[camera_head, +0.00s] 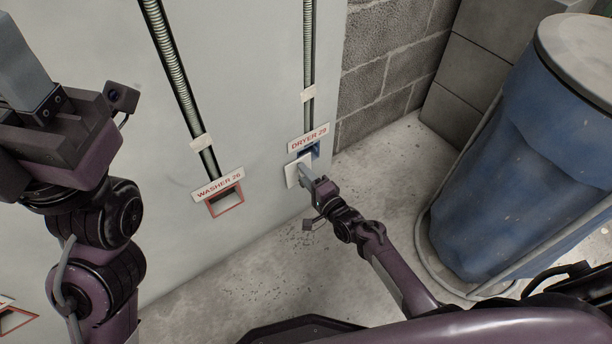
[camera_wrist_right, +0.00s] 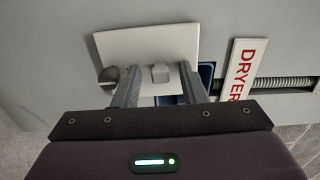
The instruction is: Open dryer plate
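The white dryer plate (camera_head: 292,174) is on the wall below the "DRYER" label (camera_head: 308,138). Part of the blue box (camera_head: 313,150) shows beside it, uncovered. In the right wrist view the plate (camera_wrist_right: 150,43) sits slightly tilted, with a strip of the blue box (camera_wrist_right: 206,76) at its right. A small grey knob (camera_wrist_right: 160,73) is on the plate. My right gripper (camera_head: 305,170) is at the plate; in the wrist view its fingers (camera_wrist_right: 160,86) are apart, either side of the knob with gaps. My left gripper (camera_head: 25,65) is raised at the far left; its fingertips are cut off.
A "WASHER" label (camera_head: 218,184) and a red-framed opening (camera_head: 226,203) are on the wall to the left. Conduits (camera_head: 308,50) run down the wall. A large blue barrel (camera_head: 510,150) stands at the right. Bare concrete floor (camera_head: 385,165) lies between it and the wall.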

